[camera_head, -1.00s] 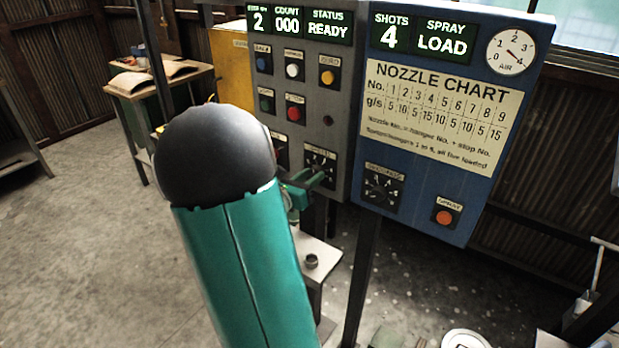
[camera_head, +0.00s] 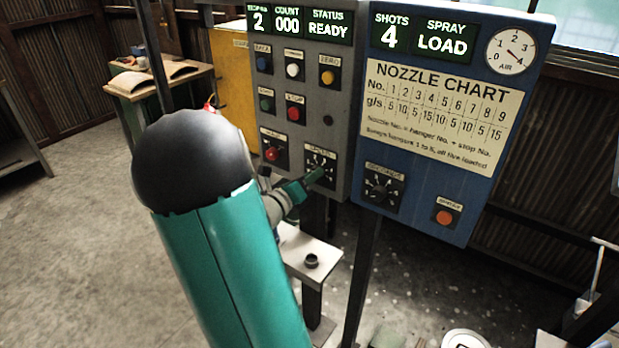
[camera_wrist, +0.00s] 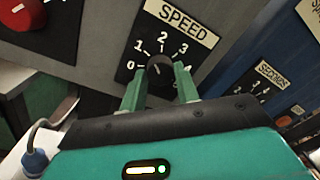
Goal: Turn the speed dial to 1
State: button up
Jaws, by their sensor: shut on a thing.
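A red knob (camera_head: 271,154) stands left of the speed dial. The blue panel (camera_head: 400,215) on the right holds a seconds dial (camera_head: 378,193) and an orange spray button (camera_head: 444,217). A small white table (camera_head: 300,250) with a dark ring stands below.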

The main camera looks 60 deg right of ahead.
jog(key=shift+n, duration=1.4)
jog(key=o, duration=1)
jog(key=shift+a, duration=0.15)
jog(key=v, duration=1.3)
jog(key=shift+a, duration=0.35)
